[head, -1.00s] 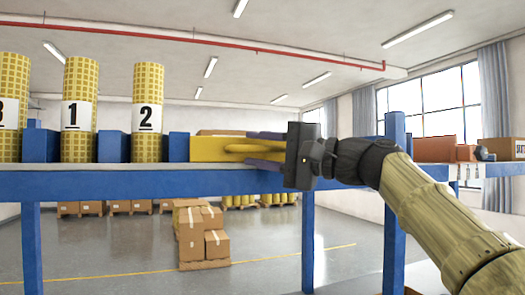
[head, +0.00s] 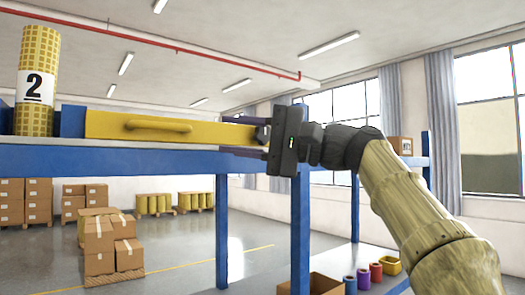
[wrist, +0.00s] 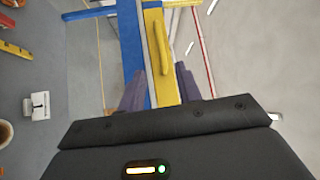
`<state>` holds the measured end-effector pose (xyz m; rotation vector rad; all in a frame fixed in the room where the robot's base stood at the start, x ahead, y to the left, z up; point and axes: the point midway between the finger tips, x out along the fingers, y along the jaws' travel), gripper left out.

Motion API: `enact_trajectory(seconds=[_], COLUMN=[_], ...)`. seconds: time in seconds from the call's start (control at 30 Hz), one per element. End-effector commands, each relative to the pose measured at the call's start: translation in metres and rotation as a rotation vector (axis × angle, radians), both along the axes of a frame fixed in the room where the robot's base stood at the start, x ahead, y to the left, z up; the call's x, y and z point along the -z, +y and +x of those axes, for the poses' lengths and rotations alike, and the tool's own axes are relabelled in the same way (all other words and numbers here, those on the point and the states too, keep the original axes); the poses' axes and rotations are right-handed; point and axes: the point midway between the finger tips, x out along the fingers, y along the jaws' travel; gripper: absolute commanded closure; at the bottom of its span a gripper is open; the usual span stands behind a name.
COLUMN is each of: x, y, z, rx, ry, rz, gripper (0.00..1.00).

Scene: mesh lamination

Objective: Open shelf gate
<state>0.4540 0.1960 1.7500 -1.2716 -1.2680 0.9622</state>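The shelf gate (head: 105,127) is a yellow panel along the front of the blue shelf, with a raised yellow handle (head: 158,126). It looks closed. My gripper (head: 243,137) is to the right of the handle, by the gate's right end, pointing left. Whether a finger touches the gate I cannot tell.
A yellow roll labelled 2 (head: 38,80) stands on the shelf, left of the gate. The blue shelf beam (head: 110,160) runs below the gate, with a blue post (head: 300,235) under my gripper. Cardboard boxes (head: 105,243) stand on the floor behind.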

Motion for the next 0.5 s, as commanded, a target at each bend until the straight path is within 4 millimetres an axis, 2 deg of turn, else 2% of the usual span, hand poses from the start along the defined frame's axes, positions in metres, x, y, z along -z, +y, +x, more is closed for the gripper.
enact_trajectory(seconds=[0.03, 0.2, 0.5], x=[0.004, 0.006, 0.005], y=[-0.011, -0.034, -0.041], z=[0.000, -0.004, -0.005], rx=[0.004, 0.001, -0.001], ry=[-0.001, -0.001, 0.001], rz=[0.000, 0.000, 0.000], gripper=[0.66, 0.66, 0.66])
